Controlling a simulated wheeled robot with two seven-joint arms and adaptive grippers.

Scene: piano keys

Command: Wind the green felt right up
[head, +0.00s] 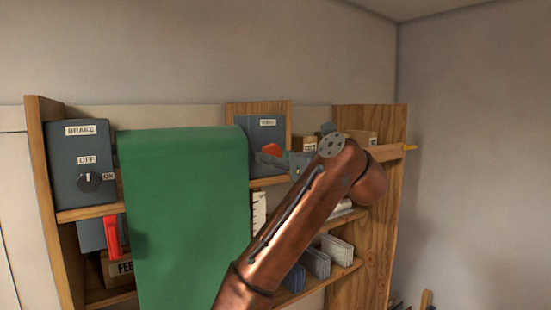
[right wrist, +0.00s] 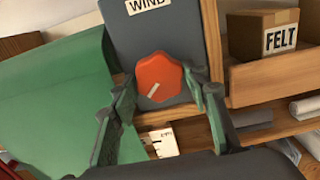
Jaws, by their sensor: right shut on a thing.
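The green felt (head: 190,220) hangs as a wide sheet from the top of the shelf unit and runs out of the bottom of the head view. It also shows at the left in the right wrist view (right wrist: 55,105). Right of it stands a grey box labelled WIND (head: 262,132) with an orange knob (right wrist: 160,78). The knob's pale mark points down and left in the right wrist view. My right gripper (right wrist: 158,88) is shut on the orange knob, one finger on each side. My left gripper is not in view.
A grey BRAKE box (head: 80,150) stands left of the felt, its black knob's (head: 90,182) white mark pointing up towards OFF. A red handle (head: 112,237) is below. A cardboard FELT box (right wrist: 270,36) sits right of the WIND box.

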